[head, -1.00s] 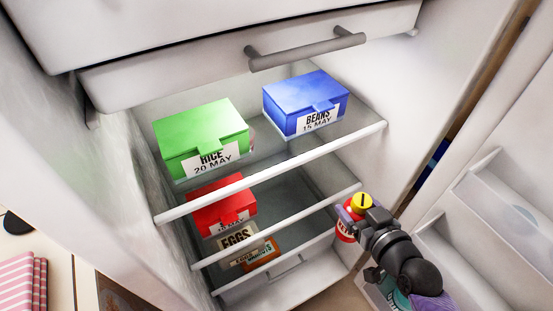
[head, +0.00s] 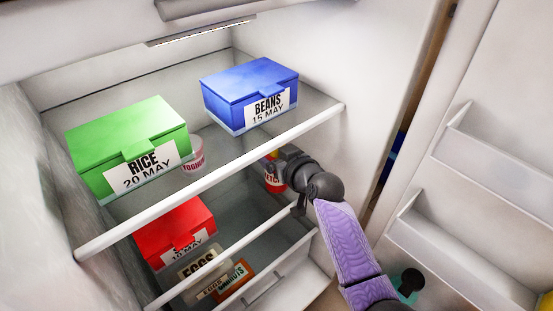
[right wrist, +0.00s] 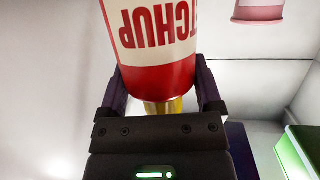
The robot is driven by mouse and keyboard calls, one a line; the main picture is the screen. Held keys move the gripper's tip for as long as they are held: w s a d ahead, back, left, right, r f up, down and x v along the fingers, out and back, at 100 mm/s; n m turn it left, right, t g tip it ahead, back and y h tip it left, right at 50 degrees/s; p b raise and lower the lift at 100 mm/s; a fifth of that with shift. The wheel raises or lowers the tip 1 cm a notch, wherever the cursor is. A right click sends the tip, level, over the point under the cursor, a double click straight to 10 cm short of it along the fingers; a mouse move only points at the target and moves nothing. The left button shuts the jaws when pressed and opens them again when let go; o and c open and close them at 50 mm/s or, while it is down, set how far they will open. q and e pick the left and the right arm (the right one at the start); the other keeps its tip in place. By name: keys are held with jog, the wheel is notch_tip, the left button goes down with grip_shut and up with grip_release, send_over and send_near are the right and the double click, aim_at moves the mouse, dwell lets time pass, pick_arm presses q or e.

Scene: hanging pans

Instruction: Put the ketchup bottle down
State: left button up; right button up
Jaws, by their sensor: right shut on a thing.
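The ketchup bottle, red and white with a yellow cap, shows in the right wrist view (right wrist: 155,45) with its lettering upside down in the picture. In the head view the ketchup bottle (head: 274,185) is partly hidden by my gripper, inside the fridge near its right wall. My right gripper (head: 276,163) is shut on it, and in the right wrist view the fingers stand on both sides of the bottle's cap end. The top shelf (head: 214,180) is close to the gripper in the head view. Whether the bottle touches a shelf cannot be told.
A green rice box (head: 128,140) and a blue beans box (head: 250,90) stand on the top shelf. A yoghurt cup (head: 193,157) shows beside the rice box. A red box (head: 175,232) and egg cartons (head: 203,265) are lower. The open door (head: 490,150) with racks is at right.

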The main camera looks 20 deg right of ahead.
jog(key=o, duration=1.1)
pick_arm(q)
jog(key=shift+s+a+r, duration=0.1)
jog(key=shift+s+r, duration=0.05)
jog(key=shift+s, duration=0.3)
pick_arm(e)
jog(key=shift+o, duration=0.2)
jog(key=shift+s+d+r+p, duration=0.1)
jog(key=shift+s+r+p, duration=0.25)
pick_arm(q)
notch_tip(320, 180, up, 6)
jog(key=w+p, duration=0.2)
jog(key=p, duration=0.3)
jog(key=shift+w+f+t, duration=0.2)
jog(key=shift+f+t, duration=0.05)
jog(key=shift+t, duration=0.05)
pick_arm(e)
jog(key=v, duration=1.1)
jog(key=shift+s, duration=0.15)
pick_arm(q)
jog(key=shift+s, duration=0.1)
